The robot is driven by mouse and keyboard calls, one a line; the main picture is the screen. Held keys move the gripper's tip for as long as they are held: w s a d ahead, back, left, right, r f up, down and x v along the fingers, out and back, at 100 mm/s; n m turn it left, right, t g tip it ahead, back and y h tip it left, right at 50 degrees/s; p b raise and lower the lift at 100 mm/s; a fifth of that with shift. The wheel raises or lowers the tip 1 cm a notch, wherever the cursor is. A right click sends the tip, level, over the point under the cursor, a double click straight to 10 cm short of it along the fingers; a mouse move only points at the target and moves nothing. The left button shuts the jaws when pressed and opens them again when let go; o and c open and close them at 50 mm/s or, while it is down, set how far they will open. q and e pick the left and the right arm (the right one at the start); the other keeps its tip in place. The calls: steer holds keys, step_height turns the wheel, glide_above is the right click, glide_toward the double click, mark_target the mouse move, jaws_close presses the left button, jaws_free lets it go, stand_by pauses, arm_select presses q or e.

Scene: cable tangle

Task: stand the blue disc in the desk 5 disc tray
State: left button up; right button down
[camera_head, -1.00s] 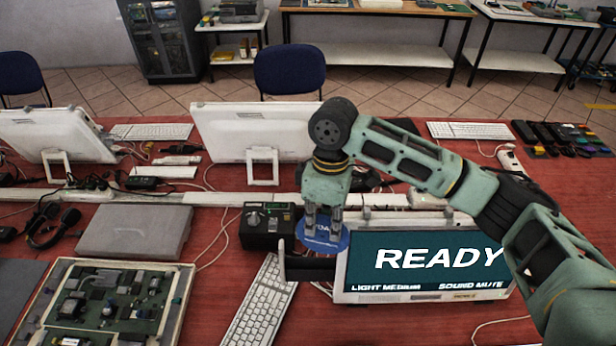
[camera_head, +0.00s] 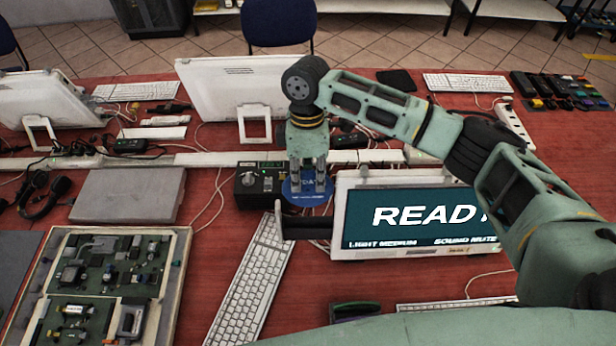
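My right gripper (camera_head: 308,184) points down in the middle of the head view, with its fingers on the blue disc (camera_head: 302,194). The disc has pale lettering, and the fingers hide part of it. A black open tray (camera_head: 304,228) juts out at the left edge of the screen reading READY. The disc shows just above and behind this tray in the picture; I cannot tell whether they touch. No desk number is readable. My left gripper is not in view.
A black box with a dial (camera_head: 256,188) stands left of the disc. A white keyboard (camera_head: 250,285) lies in front of it. The READY screen (camera_head: 420,222) is close on the right. A grey closed case (camera_head: 130,195) and a circuit board frame (camera_head: 105,280) are at left.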

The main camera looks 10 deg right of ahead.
mark_target(308, 207)
steer(key=shift+b+x, duration=0.55)
steer(key=shift+x, duration=0.25)
steer(key=shift+b+x, duration=0.8)
steer(key=shift+b, duration=0.1)
steer(key=shift+b+x, duration=1.15)
steer(key=shift+b, duration=0.05)
steer(key=shift+f, duration=0.35)
steer(key=shift+x, duration=1.5)
steer(key=c, duration=1.9)
jaws_free()
steer(key=shift+o, duration=0.2)
